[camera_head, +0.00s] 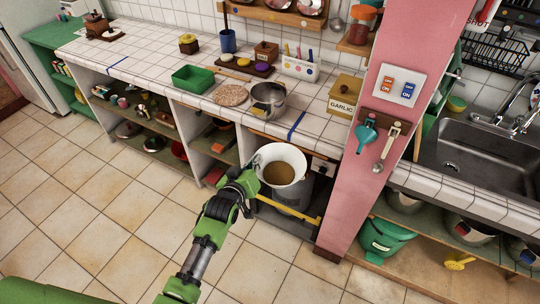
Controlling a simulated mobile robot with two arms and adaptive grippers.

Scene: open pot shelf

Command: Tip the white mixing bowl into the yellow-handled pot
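The white mixing bowl (294,156) is held up in front of the open bay under the tiled counter. Brown contents show inside it. My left gripper (250,180) is at the bowl's left edge and looks shut on it; the fingertips are partly hidden. The yellow-handled pot (300,196) is grey and sits in the bay just below and behind the bowl. The bowl hides much of the pot, and I cannot tell whether the two touch. My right gripper is not in view.
A pink pillar (350,200) stands close to the right of the pot. The tiled counter (205,108) above holds a steel pot (268,98), a green tray (193,78) and a woven mat (231,94). The tiled floor (110,210) at left is clear.

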